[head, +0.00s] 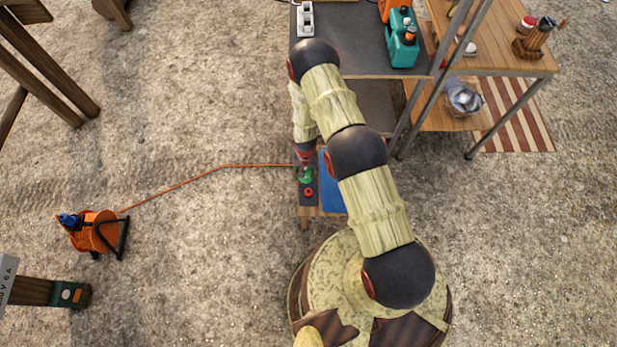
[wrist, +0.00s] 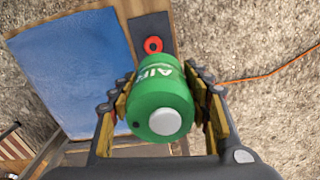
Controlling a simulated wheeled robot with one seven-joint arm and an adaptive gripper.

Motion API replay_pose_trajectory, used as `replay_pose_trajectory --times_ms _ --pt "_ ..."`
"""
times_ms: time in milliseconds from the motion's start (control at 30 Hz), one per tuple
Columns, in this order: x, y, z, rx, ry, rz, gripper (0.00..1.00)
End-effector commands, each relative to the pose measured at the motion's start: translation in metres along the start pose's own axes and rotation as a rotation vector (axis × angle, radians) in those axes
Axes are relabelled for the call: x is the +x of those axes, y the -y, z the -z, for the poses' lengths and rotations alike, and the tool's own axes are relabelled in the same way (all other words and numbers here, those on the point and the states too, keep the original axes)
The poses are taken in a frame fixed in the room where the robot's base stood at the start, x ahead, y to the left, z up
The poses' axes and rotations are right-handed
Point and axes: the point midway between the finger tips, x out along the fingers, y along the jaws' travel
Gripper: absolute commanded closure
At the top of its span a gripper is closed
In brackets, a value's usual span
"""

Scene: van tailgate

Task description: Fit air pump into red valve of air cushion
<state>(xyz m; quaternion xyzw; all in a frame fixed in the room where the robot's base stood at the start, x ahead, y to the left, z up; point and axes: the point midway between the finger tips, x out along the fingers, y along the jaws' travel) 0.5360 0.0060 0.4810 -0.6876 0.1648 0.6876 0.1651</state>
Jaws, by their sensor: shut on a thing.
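The air pump is a green cylinder with white "AIR" lettering and a pale round end. In the wrist view the pump (wrist: 158,98) sits between the fingers of my gripper (wrist: 160,95), which is shut on it. In the head view the pump (head: 305,177) is a small green shape at the end of my arm. The red valve (wrist: 153,45) is a red ring with a dark centre on the dark grey air cushion (wrist: 148,24). The valve also shows in the head view (head: 308,191), just below the pump in the picture. The pump's far end is hidden, and its height above the cushion is unclear.
A blue sheet (wrist: 68,75) lies beside the cushion on the wooden surface. An orange cable (head: 190,180) runs from an orange reel (head: 95,233) towards the cushion. Open gravel lies left.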

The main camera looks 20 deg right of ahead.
Motion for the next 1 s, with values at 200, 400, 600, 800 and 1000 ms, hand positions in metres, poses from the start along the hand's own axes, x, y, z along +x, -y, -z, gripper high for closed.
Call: replay_pose_trajectory --times_ms 200,400,600,800,1000 --pt "0.014 -0.007 -0.008 0.029 0.002 -0.001 0.88" --pt "0.018 -0.009 -0.009 0.037 0.000 0.001 0.88" --pt "0.021 -0.011 -0.011 0.043 0.000 0.000 0.88" --pt "0.024 -0.012 -0.013 0.049 -0.001 0.000 0.88" --pt "0.026 -0.014 -0.015 0.054 -0.001 0.000 0.88"
